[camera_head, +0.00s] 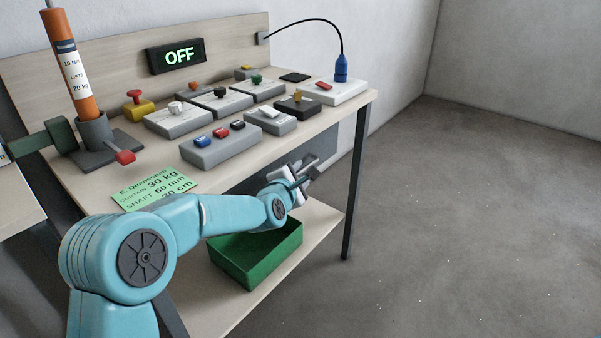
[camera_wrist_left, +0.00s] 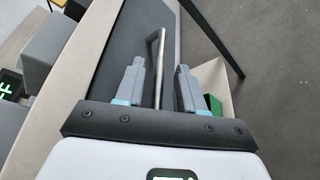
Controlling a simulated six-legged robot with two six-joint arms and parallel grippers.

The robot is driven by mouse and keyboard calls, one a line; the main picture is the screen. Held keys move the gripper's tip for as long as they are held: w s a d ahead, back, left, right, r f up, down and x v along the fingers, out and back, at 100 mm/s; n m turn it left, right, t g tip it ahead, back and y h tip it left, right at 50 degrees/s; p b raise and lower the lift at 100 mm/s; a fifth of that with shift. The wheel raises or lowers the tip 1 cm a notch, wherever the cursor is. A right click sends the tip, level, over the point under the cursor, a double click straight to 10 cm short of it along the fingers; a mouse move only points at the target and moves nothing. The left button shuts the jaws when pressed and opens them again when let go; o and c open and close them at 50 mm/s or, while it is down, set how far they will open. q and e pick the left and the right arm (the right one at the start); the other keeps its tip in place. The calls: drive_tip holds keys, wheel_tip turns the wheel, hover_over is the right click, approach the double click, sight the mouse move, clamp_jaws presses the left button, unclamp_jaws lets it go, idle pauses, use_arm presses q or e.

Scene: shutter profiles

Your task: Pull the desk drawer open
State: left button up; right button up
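The desk drawer has a dark grey front (camera_head: 338,146) under the desktop's front edge. This front also shows in the left wrist view (camera_wrist_left: 118,45). Its handle, a thin metal bar (camera_wrist_left: 159,62), stands out from the front. My left gripper (camera_head: 308,175) is at the drawer front, below the desktop edge. In the left wrist view my left gripper (camera_wrist_left: 159,88) is open, with one finger on each side of the bar and a gap on both sides. The head view does not show the handle clearly. My right gripper is not in view.
The desktop (camera_head: 130,170) carries several switch boxes, a green card (camera_head: 155,187) and an orange cylinder (camera_head: 77,80) in a stand. A green bin (camera_head: 255,262) sits on the lower shelf beneath my left forearm. The floor at right is clear.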

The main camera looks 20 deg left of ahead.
use_arm(q)
drive_tip(key=shift+x, duration=0.75)
clamp_jaws()
drive_tip(key=shift+d, duration=0.1)
drive_tip(key=s+d, duration=0.3)
drive_tip(key=d, duration=0.6)
drive_tip(key=s+d, duration=0.4)
drive_tip(key=d, duration=0.6)
drive_tip(key=s+d, duration=0.3)
drive_tip(key=d, duration=0.7)
drive_tip(key=shift+s+b, duration=0.4)
drive_tip(key=shift+d, duration=0.15)
unclamp_jaws()
